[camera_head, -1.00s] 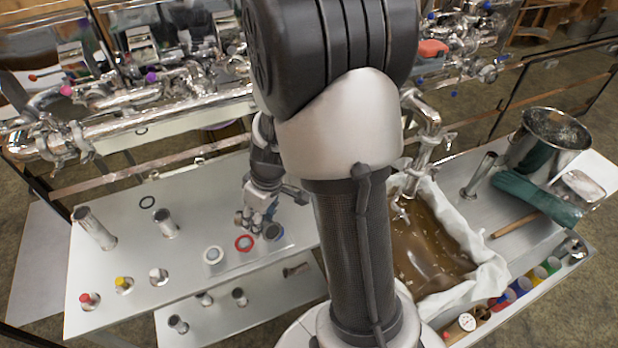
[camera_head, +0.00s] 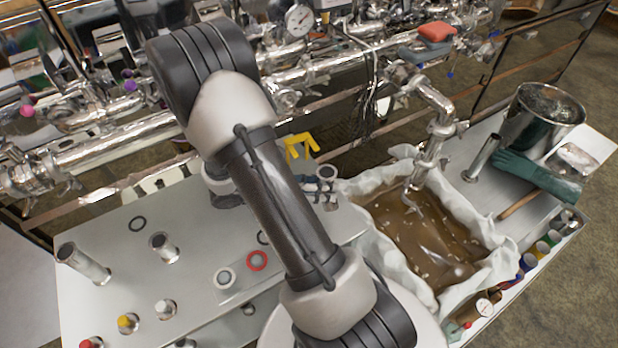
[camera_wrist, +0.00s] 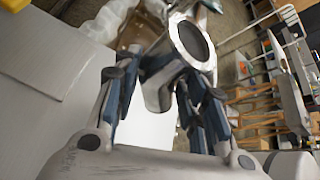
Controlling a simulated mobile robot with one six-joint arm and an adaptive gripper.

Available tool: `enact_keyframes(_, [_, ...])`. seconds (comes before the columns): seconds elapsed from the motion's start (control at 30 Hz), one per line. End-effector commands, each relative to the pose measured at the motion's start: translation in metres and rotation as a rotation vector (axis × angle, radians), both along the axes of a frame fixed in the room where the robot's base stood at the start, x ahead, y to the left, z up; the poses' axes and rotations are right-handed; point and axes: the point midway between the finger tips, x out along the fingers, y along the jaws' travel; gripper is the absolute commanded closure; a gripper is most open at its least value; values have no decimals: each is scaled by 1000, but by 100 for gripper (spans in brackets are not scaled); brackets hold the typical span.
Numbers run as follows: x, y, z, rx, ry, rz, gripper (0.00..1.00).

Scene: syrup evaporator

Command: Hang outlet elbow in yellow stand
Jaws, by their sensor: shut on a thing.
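The outlet elbow (camera_wrist: 156,94) is a shiny metal pipe piece with a round open end, held up between the fingers of my gripper (camera_wrist: 162,76) in the wrist view. In the head view the elbow (camera_head: 327,176) shows just right of my arm, above the back right part of the white table. The yellow stand (camera_head: 299,146) stands behind it and a little left, partly hidden by my arm. A yellow corner of it shows at the top left of the wrist view (camera_wrist: 14,5). The elbow and the stand look apart. Most of my gripper is hidden behind my arm in the head view.
The white table (camera_head: 110,232) holds metal tubes (camera_head: 84,263), red and white rings (camera_head: 257,261) and capped fittings at the front left. A cloth-lined pan of brown syrup (camera_head: 410,235) lies right of the elbow. Metal piping (camera_head: 130,135) runs along the back.

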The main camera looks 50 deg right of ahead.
Motion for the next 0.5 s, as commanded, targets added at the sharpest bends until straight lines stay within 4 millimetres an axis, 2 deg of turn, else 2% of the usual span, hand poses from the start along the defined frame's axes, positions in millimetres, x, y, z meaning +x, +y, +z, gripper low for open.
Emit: enact_keyframes(0.5, [22, -12, -7, -23, 5, 37, 94])
